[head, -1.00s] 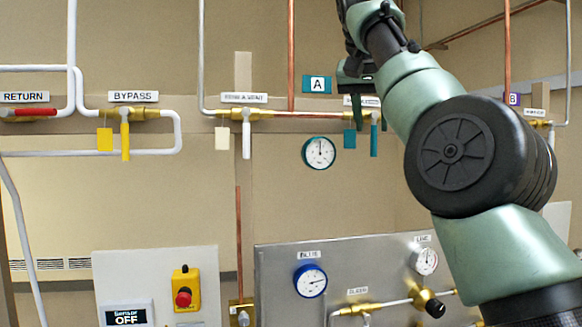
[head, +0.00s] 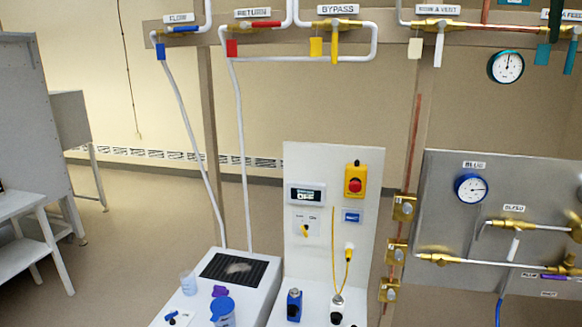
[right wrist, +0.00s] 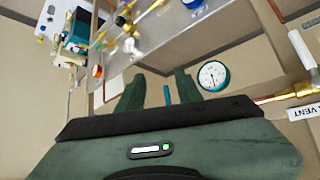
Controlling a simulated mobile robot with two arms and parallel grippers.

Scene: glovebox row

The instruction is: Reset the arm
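My right gripper (right wrist: 160,88) shows in the right wrist view with its two green fingers apart. A thin teal valve handle (right wrist: 167,95) shows in the gap between them, nearer the right finger; I cannot tell how far beyond the fingers it is. Neither arm shows in the head view, and my left gripper is in no view.
A wall panel carries a red stop button (head: 355,185) and a display (head: 305,193) reading OFF. A metal panel with a blue gauge (head: 470,188) stands at right. Labelled valves line the top pipes, including a yellow bypass handle (head: 335,45). A grey bench (head: 20,205) stands left; floor between is clear.

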